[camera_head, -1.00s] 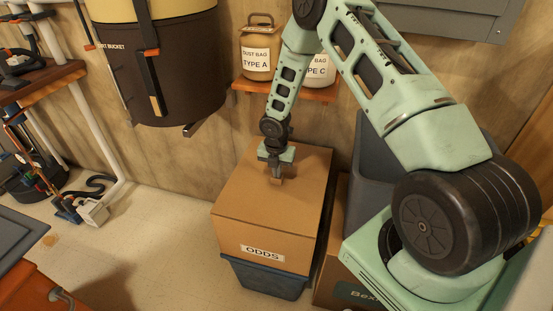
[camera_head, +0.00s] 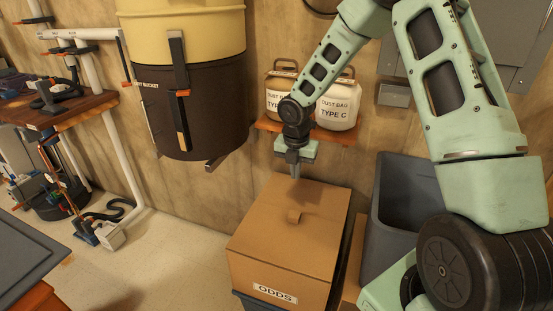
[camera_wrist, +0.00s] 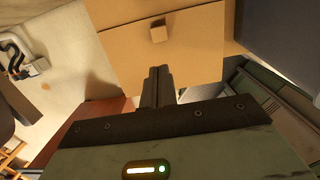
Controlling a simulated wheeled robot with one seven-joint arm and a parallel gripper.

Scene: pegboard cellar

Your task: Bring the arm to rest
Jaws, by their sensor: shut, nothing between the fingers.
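My gripper (camera_head: 295,170) is shut and empty, pointing down above the far part of the cardboard box lid. In the wrist view its fingers (camera_wrist: 158,72) are pressed together with nothing between them. My green arm reaches in from the right and bends down to it. The cardboard box (camera_head: 285,240) is labelled ODDS and has a closed lid with a small tan knob (camera_head: 294,216). The knob also shows in the wrist view (camera_wrist: 158,32), apart from the fingers.
The box sits on a blue bin (camera_head: 250,303). A wall shelf (camera_head: 265,127) with dust bag canisters (camera_head: 338,112) stands close behind my gripper. A grey bin (camera_head: 390,200) is at right. A large bucket (camera_head: 185,100) hangs at left. The floor (camera_head: 180,250) left of the box is clear.

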